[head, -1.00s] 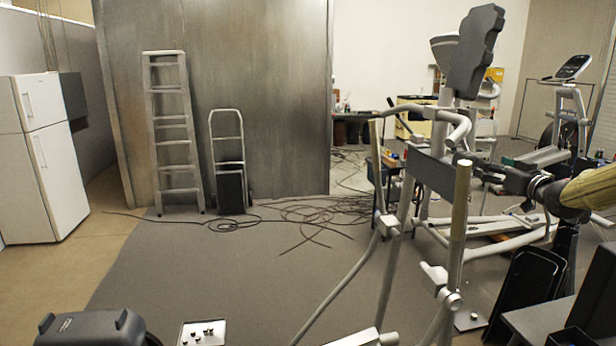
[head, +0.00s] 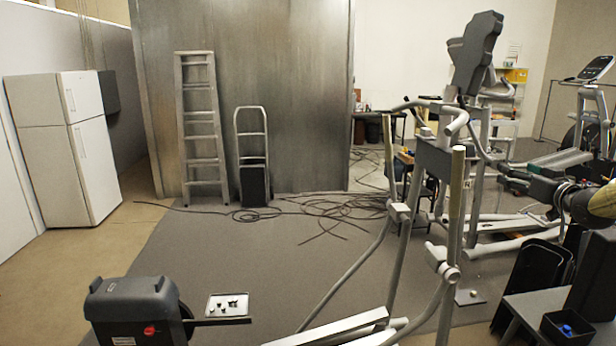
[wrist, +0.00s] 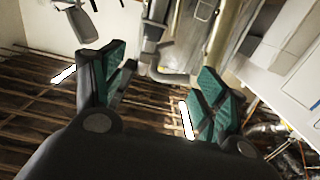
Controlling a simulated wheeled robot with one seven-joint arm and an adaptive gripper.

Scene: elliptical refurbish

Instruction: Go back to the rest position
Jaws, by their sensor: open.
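My gripper (head: 512,178) is at the right in the head view, held out level from my arm at the right edge. It is beside the grey elliptical machine (head: 433,160), whose dark console (head: 476,55) stands above. In the wrist view my gripper (wrist: 160,85) shows two spread fingers with green pads. Nothing is held between them. Silver tubing (wrist: 170,76) shows beyond the fingers; I cannot tell how far off it is.
A black bin (head: 530,280) and a dark table (head: 535,312) stand at the lower right. A dark grey housing (head: 135,305) and a small tray (head: 228,312) with parts lie at the lower left.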

